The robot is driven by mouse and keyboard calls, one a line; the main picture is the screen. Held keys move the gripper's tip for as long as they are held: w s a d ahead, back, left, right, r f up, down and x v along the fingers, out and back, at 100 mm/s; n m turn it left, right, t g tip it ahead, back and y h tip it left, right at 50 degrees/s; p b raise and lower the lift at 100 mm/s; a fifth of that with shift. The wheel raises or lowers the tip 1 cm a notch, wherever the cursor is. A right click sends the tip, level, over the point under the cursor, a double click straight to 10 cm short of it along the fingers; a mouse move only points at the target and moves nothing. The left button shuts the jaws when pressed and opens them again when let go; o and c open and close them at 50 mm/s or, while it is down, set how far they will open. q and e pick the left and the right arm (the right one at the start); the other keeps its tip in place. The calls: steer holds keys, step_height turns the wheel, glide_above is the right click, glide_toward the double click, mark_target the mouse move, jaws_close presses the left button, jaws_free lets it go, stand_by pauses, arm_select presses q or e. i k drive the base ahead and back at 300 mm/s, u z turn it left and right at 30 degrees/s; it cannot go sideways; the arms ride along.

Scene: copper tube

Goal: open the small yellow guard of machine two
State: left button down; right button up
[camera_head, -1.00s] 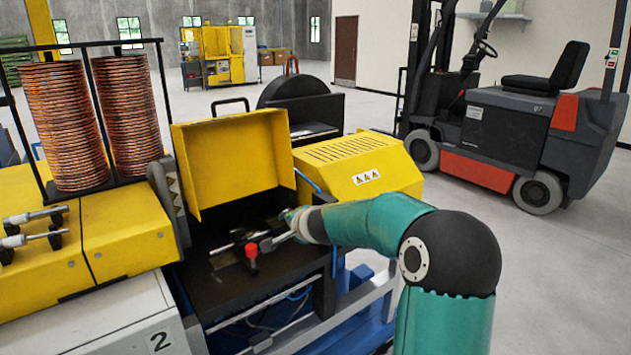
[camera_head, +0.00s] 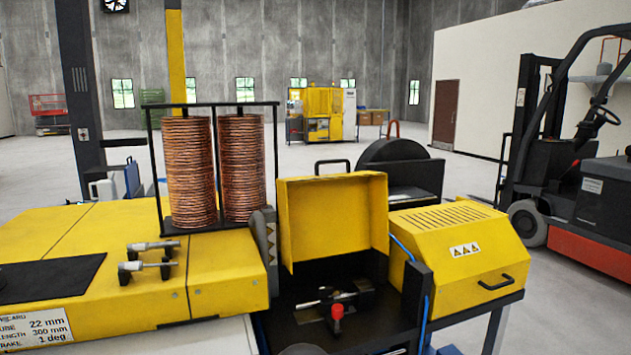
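The small yellow guard (camera_head: 333,215) of the machine stands upright, swung open at the back of a dark work bay. Inside the bay (camera_head: 375,318) are a red-knobbed lever (camera_head: 337,312) and a metal clamp-like part (camera_head: 327,298). Neither of my grippers shows in the head view. A small grey rounded shape at the bottom edge is too cut off to identify.
Two copper coil stacks (camera_head: 190,172) stand in a black frame on the yellow housing (camera_head: 110,240). A yellow vented cover (camera_head: 455,250) with a black handle sits closed on the right. A forklift (camera_head: 590,190) stands at the far right. Open floor lies behind.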

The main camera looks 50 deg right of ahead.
mark_target(319, 216)
steer(key=z, duration=0.75)
steer(key=i, duration=0.15)
steer(key=u, duration=3.2)
steer(key=k, duration=1.85)
steer(key=z, duration=0.95)
steer(key=k, duration=1.15)
steer(key=z, duration=0.75)
